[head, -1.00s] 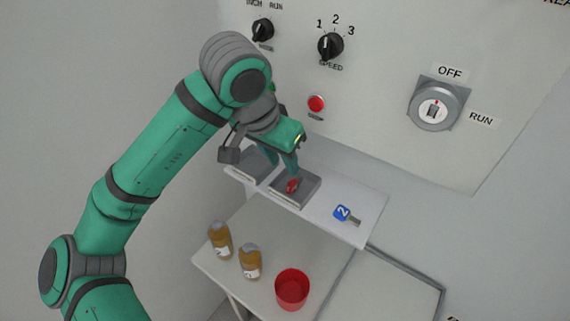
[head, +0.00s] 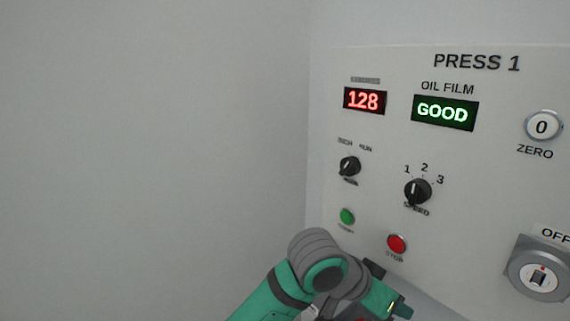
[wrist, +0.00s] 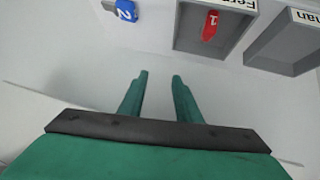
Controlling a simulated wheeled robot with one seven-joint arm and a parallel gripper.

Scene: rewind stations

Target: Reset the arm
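My gripper (wrist: 160,75) shows in the wrist view with its two green fingers apart and nothing between them. It is over a plain pale surface, apart from the tags and trays. In the head view only the upper part of my arm's end shows at the bottom edge; the fingers are out of frame. A red tag marked 1 (wrist: 210,26) lies in a grey tray (wrist: 183,40) with a partly cut-off label. A blue tag marked 2 (wrist: 126,10) lies outside the trays, at the top edge.
A second grey tray (wrist: 285,50) looks empty. The press panel (head: 460,150) carries a red 128 display (head: 364,100), a green GOOD display (head: 444,112), a speed knob (head: 417,191), a green button (head: 347,216), a red stop button (head: 397,243) and a key switch (head: 538,277).

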